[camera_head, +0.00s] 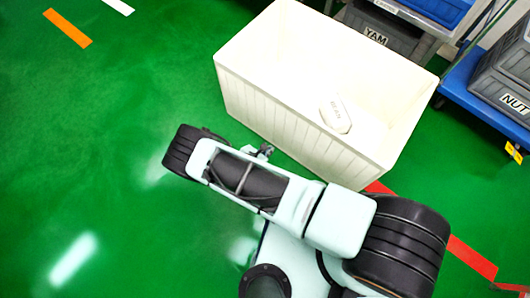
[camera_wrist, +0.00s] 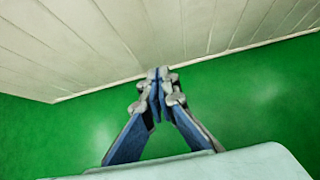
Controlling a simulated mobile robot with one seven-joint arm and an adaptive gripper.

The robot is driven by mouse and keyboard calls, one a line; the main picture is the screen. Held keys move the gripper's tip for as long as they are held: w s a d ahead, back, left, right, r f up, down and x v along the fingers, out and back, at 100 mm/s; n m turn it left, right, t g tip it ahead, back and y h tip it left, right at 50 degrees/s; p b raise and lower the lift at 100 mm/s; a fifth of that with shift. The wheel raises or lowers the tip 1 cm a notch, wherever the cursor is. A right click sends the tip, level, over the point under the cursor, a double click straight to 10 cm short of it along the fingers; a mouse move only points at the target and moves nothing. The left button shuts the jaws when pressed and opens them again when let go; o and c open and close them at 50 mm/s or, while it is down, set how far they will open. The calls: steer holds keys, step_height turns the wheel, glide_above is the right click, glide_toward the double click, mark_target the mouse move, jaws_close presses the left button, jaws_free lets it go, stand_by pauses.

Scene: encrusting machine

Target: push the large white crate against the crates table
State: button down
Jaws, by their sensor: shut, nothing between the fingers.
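The large white crate (camera_head: 290,135) stands on the green floor in the upper middle of the head view. The crate's ribbed side wall (camera_wrist: 90,45) fills the top of the wrist view. My gripper (camera_wrist: 158,75) is shut and empty, its tips at the foot of that wall. I cannot tell whether they touch it. In the head view my gripper (camera_head: 264,152) shows small beside the crate's near long side. The crates table cannot be clearly made out.
A grey crate labelled YAM (camera_head: 376,37) stands behind the white crate on a rack. A blue trolley (camera_head: 460,85) with grey crates labelled NUT (camera_head: 514,103) is at the right. Red floor tape (camera_head: 470,258) runs at lower right. The floor on the left is clear.

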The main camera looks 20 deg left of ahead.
mark_target(282, 139)
steer(key=w, duration=0.1)
steer(key=w+d+f+b, duration=0.1)
steer(key=w, duration=0.1)
steer(key=w+d+f, duration=0.1)
steer(key=w, duration=0.1)
steer(key=shift+w+f+b, duration=0.15)
steer(key=shift+f+b, duration=0.05)
steer(key=shift+b, duration=0.1)
steer(key=shift+w+r, duration=0.1)
steer(key=shift+w, duration=0.2)
steer(key=shift+d, duration=0.1)
